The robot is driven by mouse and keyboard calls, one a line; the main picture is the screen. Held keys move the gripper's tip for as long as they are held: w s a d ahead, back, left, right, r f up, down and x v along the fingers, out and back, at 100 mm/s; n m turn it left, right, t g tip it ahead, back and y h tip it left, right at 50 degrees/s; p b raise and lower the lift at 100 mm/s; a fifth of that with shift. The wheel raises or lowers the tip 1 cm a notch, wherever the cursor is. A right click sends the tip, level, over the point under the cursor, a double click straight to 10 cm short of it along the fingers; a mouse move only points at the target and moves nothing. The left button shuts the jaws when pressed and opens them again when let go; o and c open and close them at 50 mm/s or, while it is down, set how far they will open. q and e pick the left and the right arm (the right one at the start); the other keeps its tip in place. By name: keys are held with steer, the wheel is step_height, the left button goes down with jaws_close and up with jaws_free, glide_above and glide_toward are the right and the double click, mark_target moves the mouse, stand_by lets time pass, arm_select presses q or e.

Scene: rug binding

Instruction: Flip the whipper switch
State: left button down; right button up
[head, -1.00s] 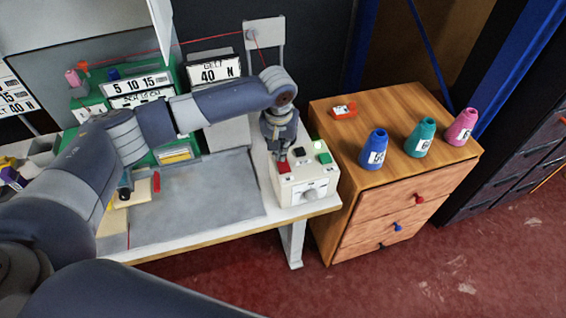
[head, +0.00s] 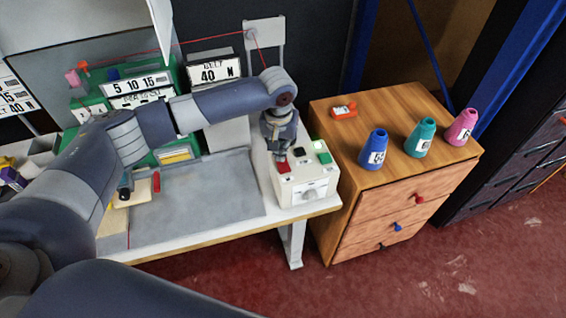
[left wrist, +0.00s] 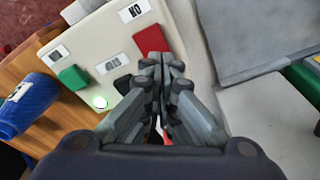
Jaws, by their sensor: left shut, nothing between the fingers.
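A white control box (head: 306,187) stands at the right end of the workbench. Its top carries a red switch (head: 283,168), a black switch (head: 299,152) and a green switch (head: 325,158), with small labels. A green lamp (left wrist: 100,102) glows near its far edge. I cannot read which switch is the whipper's. My left gripper (left wrist: 164,66) is shut and empty, pointing down over the box. In the left wrist view its fingertips are just beside the red switch (left wrist: 152,40), and the black switch (left wrist: 122,84) is close by; contact cannot be told. My right gripper is not in view.
A wooden drawer cabinet (head: 395,175) stands right of the bench, with blue (head: 374,150), teal (head: 420,138) and pink (head: 461,127) cones and a small orange item (head: 344,111) on top. A grey mat (head: 200,205) covers the bench's middle. Labelled green machinery (head: 165,120) stands behind.

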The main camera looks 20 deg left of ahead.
arm_select(q)
steer(key=shift+s+f, duration=0.1)
steer(key=shift+f, duration=0.9)
stand_by(0.3)
steer(key=shift+r+p, duration=0.95)
steer(key=shift+p, duration=0.05)
step_height(320, 180, up, 5)
steer(key=p, duration=0.6)
steer(key=shift+r, duration=0.15)
